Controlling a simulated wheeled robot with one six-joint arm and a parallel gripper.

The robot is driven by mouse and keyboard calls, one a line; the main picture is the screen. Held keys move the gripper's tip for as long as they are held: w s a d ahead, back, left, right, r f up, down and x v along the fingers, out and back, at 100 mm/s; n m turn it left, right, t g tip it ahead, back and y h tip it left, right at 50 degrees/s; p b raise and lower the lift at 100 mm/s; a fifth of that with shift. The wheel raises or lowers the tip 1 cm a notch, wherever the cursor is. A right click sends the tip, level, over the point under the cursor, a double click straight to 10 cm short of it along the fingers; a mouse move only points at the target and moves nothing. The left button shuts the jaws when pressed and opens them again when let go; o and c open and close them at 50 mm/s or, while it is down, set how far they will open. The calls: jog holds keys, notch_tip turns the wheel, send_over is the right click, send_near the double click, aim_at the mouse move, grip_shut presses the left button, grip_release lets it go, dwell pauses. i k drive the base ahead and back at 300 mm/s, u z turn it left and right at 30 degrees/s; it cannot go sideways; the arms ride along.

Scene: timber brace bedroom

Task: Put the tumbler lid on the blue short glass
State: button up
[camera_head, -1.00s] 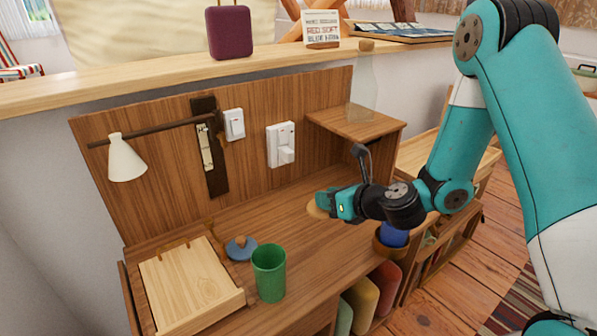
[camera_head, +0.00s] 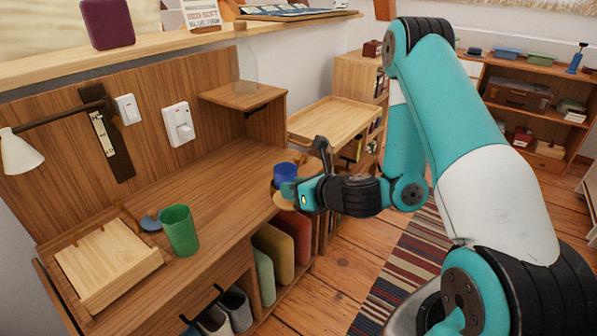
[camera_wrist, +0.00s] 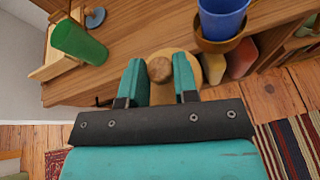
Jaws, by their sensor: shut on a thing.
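The tumbler lid (camera_wrist: 160,69) is a pale wooden disc with a round knob. My gripper (camera_wrist: 159,86) is shut on it, with a teal finger on each side of the knob. In the wrist view the lid appears over the desk's front edge. The blue short glass (camera_wrist: 222,17) stands upright in a brown bowl (camera_wrist: 216,45), above and right of the lid. In the head view the glass (camera_head: 286,172) is just behind my gripper (camera_head: 289,189), which partly hides the bowl and the lid. The glass's top is uncovered.
A raised shelf (camera_head: 240,97) is behind the glass. The desk (camera_head: 215,190) is clear between tumbler and bowl.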

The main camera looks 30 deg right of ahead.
aim_at(285, 170)
jog(key=z, duration=3.4)
jog(key=k, duration=1.15)
jog(key=u, duration=1.75)
jog(key=i, duration=0.5)
jog(key=u, duration=0.05)
